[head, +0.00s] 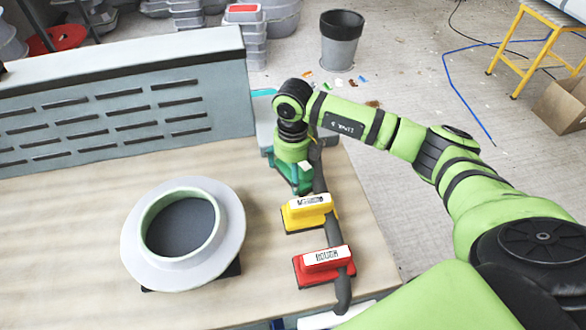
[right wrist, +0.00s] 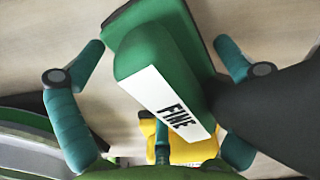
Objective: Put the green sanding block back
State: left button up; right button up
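The green sanding block (right wrist: 165,55), labelled FINE, lies between the spread teal fingers of my right gripper (right wrist: 158,46) in the right wrist view, with a visible gap on its left side. In the head view my right gripper (head: 298,180) points down over the table and largely hides the block. A yellow sanding block (head: 307,212) and a red sanding block (head: 324,265) sit in a row nearer the front; the yellow one also shows in the wrist view (right wrist: 188,147). My left gripper is not in view.
A dark hose (head: 334,235) runs along the blocks' right side, close to my right gripper's finger. A round white mould (head: 228,240) stands left of the blocks. A slotted grey panel (head: 120,110) borders the wooden table's (head: 70,230) back. A bin (head: 341,40) stands beyond.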

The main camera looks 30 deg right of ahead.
jog(key=shift+r, duration=0.15)
jog(key=shift+r, duration=0.2)
notch_tip(320, 180, up, 10)
jog(key=b, duration=0.3)
jog(key=shift+r, duration=0.85)
jog(key=shift+f, duration=0.1)
